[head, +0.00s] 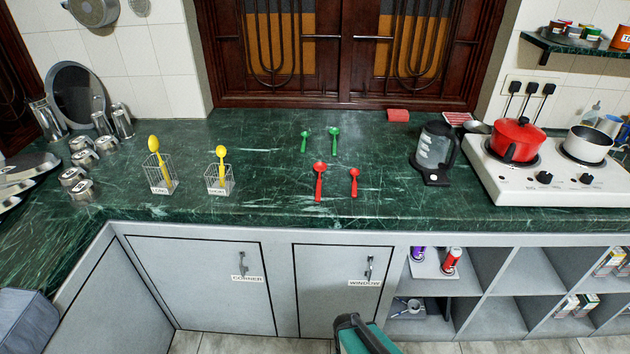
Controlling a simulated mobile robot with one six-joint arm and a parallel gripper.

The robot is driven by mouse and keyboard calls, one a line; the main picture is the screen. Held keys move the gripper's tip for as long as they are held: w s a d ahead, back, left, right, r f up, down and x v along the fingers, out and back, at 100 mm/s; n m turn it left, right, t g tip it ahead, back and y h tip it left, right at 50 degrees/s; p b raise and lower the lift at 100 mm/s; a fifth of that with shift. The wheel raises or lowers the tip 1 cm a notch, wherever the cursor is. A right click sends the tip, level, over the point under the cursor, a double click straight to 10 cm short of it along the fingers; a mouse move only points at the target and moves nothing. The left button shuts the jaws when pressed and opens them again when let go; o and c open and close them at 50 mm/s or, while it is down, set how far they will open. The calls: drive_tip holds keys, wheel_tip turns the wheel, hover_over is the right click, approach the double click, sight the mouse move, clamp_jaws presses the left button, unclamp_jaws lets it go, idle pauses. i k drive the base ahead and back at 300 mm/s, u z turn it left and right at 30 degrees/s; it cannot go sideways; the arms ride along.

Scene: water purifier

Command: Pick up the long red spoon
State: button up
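Two red spoons lie on the green marble counter (270,170), in front of the window. The left one, the long red spoon (319,183), is longer and has a larger bowl. The short red spoon (354,183) lies to its right, a small gap apart. Both have their bowls toward the back and their handles toward the front edge. Nothing covers them.
Two green spoons (334,140) lie behind the red ones. Wire baskets (220,184) with yellow spoons stand to the left. A kettle (433,153) and a white stove (545,182) with a red pot (516,140) stand to the right. The counter around the red spoons is clear.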

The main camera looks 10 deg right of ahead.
sight(320, 167)
drive_tip(key=u, duration=0.3)
drive_tip(key=k, duration=0.2)
drive_tip(key=u, duration=3.15)
drive_tip(key=k, duration=1.1)
drive_tip(key=z, duration=0.35)
